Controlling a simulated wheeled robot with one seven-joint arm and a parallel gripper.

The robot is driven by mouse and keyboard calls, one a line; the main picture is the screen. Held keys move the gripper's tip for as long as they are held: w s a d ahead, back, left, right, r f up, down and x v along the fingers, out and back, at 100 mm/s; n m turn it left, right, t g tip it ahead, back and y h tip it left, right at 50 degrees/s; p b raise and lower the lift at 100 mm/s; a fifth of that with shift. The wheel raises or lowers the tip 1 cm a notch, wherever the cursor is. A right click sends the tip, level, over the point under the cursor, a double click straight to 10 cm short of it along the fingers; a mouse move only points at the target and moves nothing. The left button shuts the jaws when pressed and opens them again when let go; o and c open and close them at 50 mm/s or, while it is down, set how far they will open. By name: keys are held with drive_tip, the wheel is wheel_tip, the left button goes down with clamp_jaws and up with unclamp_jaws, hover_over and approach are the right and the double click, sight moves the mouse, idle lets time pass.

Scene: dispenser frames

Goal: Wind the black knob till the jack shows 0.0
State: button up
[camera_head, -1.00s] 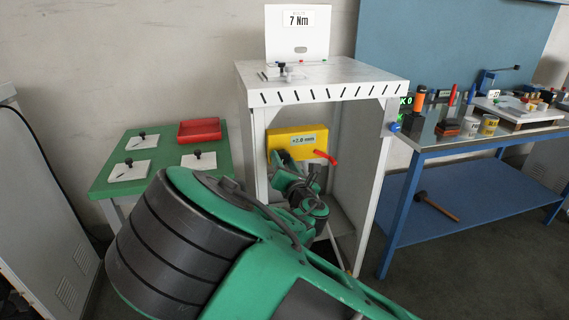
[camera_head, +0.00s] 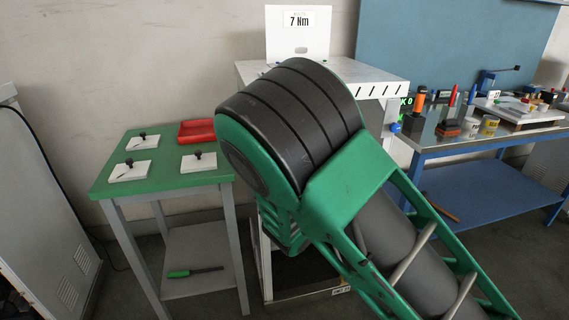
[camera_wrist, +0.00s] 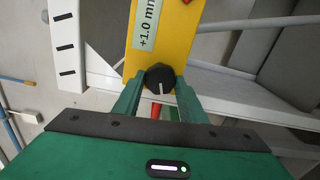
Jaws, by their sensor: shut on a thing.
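The yellow jack (camera_wrist: 165,35) shows in the wrist view, its pale label (camera_wrist: 149,22) reading +1.0 mm. The black knob (camera_wrist: 160,76) is on the jack's near end, with a white pointer line on it pointing down in the picture. My gripper (camera_wrist: 158,90) is shut on the knob, a green finger at each side of it. In the head view my arm hides the jack, the knob and my gripper.
The white stand (camera_head: 372,75) carries a 7 Nm sign (camera_head: 298,20). A green table (camera_head: 125,185) with a red tray (camera_head: 199,131) and several white plates is at left. A blue workbench (camera_head: 480,137) crowded with small items is at right.

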drive_tip(key=m, duration=0.5)
drive_tip(key=shift+w+d+m, duration=0.1)
drive_tip(key=shift+d+m, duration=0.25)
drive_tip(key=shift+m, duration=0.05)
idle(0.4)
drive_tip(key=o, duration=1.1)
drive_tip(key=shift+c, duration=0.2)
drive_tip(key=shift+a, duration=0.15)
drive_tip(key=v, duration=1)
drive_tip(key=shift+s, duration=0.35)
